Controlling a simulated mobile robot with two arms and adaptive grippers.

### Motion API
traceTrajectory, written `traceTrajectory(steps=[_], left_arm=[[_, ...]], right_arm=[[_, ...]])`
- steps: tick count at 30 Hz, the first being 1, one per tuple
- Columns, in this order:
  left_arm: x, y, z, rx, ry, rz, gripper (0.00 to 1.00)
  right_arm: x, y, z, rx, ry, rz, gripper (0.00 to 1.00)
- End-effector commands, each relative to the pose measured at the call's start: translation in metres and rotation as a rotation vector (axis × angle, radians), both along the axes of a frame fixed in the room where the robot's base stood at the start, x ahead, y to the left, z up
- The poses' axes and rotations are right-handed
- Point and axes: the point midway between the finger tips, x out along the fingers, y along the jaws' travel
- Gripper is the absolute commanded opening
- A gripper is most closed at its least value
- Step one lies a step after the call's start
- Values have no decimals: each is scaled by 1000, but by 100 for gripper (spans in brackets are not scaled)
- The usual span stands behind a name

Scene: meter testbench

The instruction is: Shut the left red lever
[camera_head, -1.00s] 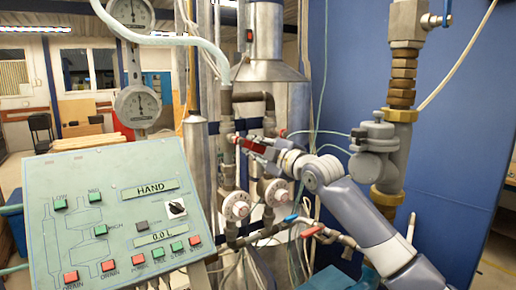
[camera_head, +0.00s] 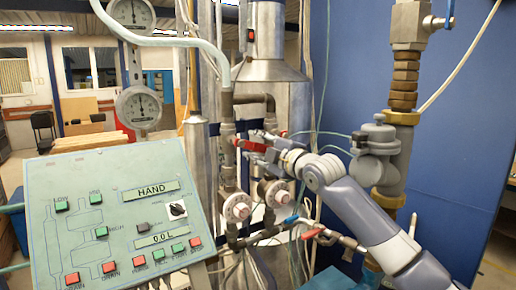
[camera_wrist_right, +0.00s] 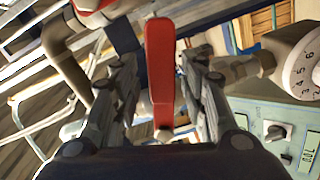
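A red lever (camera_head: 252,146) is on the left vertical pipe, in the middle of the head view. In the right wrist view the lever (camera_wrist_right: 161,75) is a long red handle lying lengthwise between the fingers. My right gripper (camera_head: 259,144) is at this lever, its fingers on both sides of it. In the right wrist view the gripper (camera_wrist_right: 162,62) is open, with a visible gap between each finger and the lever. The valve body is partly hidden in the head view. My left gripper is not in view.
A green control panel (camera_head: 120,190) stands at the front left. A blue lever (camera_head: 291,219) and another red lever (camera_head: 312,233) are on the lower pipe. A thick grey pipe (camera_head: 395,150) rises at right.

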Motion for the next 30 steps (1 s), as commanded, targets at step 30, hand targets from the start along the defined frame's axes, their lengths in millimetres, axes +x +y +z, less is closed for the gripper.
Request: traceTrajectory(steps=[30], left_arm=[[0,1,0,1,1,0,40]], right_arm=[[-80,-55,-2,0,3,0,41]])
